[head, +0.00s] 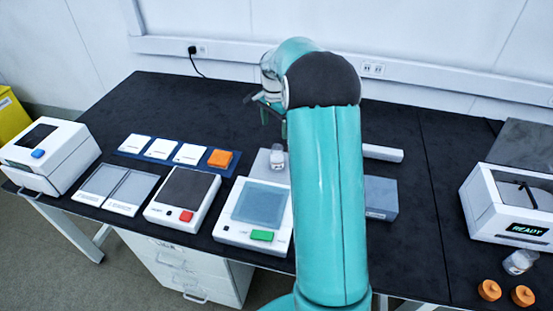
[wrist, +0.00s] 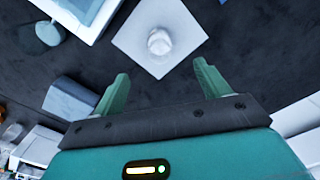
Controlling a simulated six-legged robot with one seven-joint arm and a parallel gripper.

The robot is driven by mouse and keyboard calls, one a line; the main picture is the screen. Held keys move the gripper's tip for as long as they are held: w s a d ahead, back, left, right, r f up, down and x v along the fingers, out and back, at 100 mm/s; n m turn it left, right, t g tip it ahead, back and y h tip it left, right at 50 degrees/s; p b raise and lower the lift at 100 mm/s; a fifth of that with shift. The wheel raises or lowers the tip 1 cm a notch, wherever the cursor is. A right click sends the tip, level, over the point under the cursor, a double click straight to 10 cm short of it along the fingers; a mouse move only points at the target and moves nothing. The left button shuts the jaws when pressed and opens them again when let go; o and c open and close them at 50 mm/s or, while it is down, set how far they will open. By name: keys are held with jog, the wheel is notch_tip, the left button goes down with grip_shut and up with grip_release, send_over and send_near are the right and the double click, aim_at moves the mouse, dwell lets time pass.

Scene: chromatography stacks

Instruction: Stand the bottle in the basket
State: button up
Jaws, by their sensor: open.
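A small clear bottle with a white cap (head: 277,160) stands upright on a light grey square plate (head: 254,174) in the head view. In the wrist view the bottle (wrist: 159,41) stands on the same plate (wrist: 139,58), seen from above. My gripper (wrist: 160,86) is open and empty, its green fingers apart and short of the bottle in the picture. In the head view my gripper (head: 264,108) is partly hidden behind my arm. A second small bottle (head: 520,262) is in front of the white READY machine (head: 487,203). I cannot clearly make out the basket; a dark handle-like part (head: 528,194) shows inside that machine.
A device with a green button (head: 262,236) stands in front of the plate. A grey-blue block (head: 381,198) and a white bar (head: 383,153) lie to its right. Orange caps (head: 489,290) sit at the front right. The dark bench behind the plate is mostly clear.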

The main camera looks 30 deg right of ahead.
aim_at(277, 155)
jog(key=shift+w+d+f, duration=0.1)
jog(key=shift+d+f, duration=0.2)
jog(key=shift+f, duration=0.55)
notch_tip(277, 155, down, 13)
jog(key=shift+d+r, duration=0.1)
jog(key=c, duration=1.2)
jog(key=shift+r, duration=0.1)
jog(key=shift+c, duration=0.2)
